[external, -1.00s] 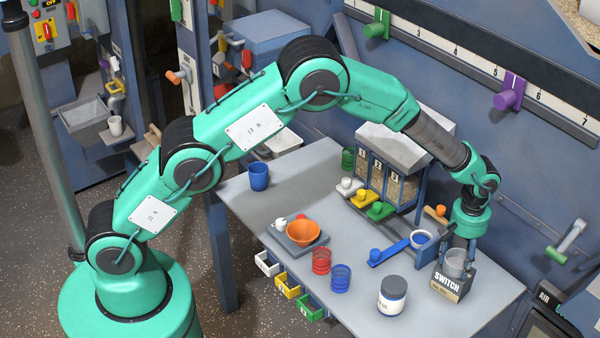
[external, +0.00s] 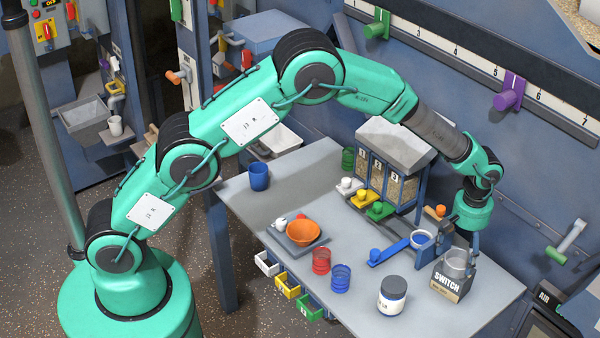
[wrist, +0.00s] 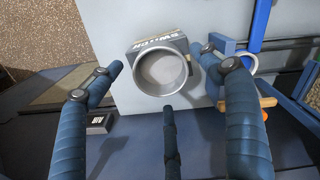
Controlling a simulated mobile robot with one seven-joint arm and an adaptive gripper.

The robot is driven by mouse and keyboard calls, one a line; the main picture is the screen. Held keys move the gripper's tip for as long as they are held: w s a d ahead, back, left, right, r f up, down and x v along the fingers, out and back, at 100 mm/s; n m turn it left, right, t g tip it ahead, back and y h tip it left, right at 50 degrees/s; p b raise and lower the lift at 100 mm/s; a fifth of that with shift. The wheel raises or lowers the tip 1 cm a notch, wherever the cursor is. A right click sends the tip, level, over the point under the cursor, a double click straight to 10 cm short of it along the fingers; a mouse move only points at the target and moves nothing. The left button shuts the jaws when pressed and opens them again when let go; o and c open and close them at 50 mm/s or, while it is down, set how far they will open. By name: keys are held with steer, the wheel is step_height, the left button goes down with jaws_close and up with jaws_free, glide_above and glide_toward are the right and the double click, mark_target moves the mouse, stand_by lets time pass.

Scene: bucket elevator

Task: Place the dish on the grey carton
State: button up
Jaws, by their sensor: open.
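The dish, a round grey cup-like vessel (external: 457,262), stands upright on top of the grey carton (external: 450,284) marked SWITCH, near the right end of the table. In the wrist view the dish (wrist: 162,73) shows its open mouth, with the carton's lettered edge (wrist: 158,42) behind it. My gripper (external: 461,246) is open above and around the dish. In the wrist view its fingers stand apart from the dish's rim, left, right and below, with gaps visible. The dish's underside is hidden.
A white jar with a dark lid (external: 392,295) stands left of the carton. An orange bowl (external: 303,232), red cup (external: 321,260) and blue cup (external: 341,278) are further left. The front right tabletop is clear.

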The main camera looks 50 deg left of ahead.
mark_target(455, 266)
step_height(455, 266, up, 9)
steer(key=p, duration=0.1)
steer(key=shift+r, duration=0.15)
stand_by(0.5)
steer(key=shift+r, duration=0.1)
steer(key=s+a+r+m+t, duration=0.1)
steer(key=s+a+r+m, duration=0.1)
steer(key=s+a+r, duration=0.85)
steer(key=s+a+r+m+t, duration=0.15)
steer(key=s+a+r, duration=0.55)
steer(key=a+r, duration=0.7)
steer(key=s+a+r+m+t, duration=0.1)
steer(key=s+a, duration=0.2)
steer(key=s, duration=0.6)
steer(key=s+a+r+m+t, duration=0.1)
steer(key=s+a, duration=0.3)
steer(key=s, duration=0.6)
steer(key=s+a+r+m+t, duration=0.1)
steer(key=s+a, duration=0.3)
steer(key=s, duration=0.5)
steer(key=shift+s, duration=0.35)
